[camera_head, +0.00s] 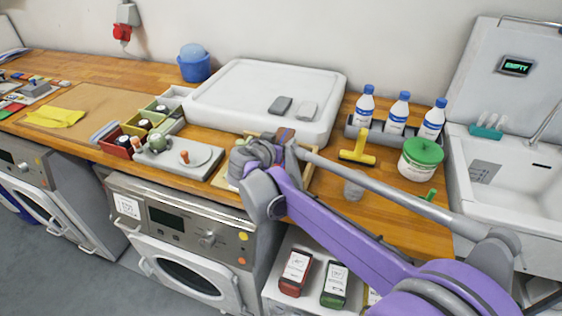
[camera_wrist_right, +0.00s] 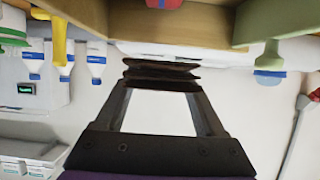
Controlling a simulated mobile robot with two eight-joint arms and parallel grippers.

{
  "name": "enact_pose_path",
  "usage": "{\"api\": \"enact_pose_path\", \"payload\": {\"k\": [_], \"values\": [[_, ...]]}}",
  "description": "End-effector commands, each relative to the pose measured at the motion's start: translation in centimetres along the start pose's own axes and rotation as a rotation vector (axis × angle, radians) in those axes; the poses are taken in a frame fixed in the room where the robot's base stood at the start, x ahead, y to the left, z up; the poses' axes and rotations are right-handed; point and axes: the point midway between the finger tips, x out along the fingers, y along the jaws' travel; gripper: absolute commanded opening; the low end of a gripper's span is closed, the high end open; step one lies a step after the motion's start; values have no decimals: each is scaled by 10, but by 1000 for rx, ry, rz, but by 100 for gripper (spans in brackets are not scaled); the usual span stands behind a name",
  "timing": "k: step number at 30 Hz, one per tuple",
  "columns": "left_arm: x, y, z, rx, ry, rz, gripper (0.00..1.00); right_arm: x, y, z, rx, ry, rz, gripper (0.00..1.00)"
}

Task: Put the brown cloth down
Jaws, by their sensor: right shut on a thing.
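My right gripper (camera_head: 268,150) is over the wooden counter, in front of the white lidded tub. In the right wrist view its two fingers (camera_wrist_right: 160,88) are closed on the brown cloth (camera_wrist_right: 160,70), a folded dark brown piece held between the tips. In the head view the gripper and wrist hide most of the cloth; a small brownish bit (camera_head: 284,134) shows just behind them. Whether the cloth touches anything below cannot be told. My left gripper is not in view.
A shallow wooden tray (camera_head: 221,180) lies under my right gripper. A yellow cloth (camera_head: 55,117) lies far left.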

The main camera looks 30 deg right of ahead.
Motion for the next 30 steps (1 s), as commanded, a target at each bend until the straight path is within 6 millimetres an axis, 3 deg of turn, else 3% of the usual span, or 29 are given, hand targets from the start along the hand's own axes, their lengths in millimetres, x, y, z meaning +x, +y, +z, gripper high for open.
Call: {"api": "enact_pose_path", "payload": {"k": [3,17,28,29,30], "values": [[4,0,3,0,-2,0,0,9,0,23,0,0,0,17],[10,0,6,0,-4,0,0,29,0,69,0,0,0,17],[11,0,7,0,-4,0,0,31,0,74,0,0,0,17],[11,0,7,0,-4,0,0,31,0,74,0,0,0,75],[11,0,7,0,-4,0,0,30,0,74,0,0,0,82]]}}
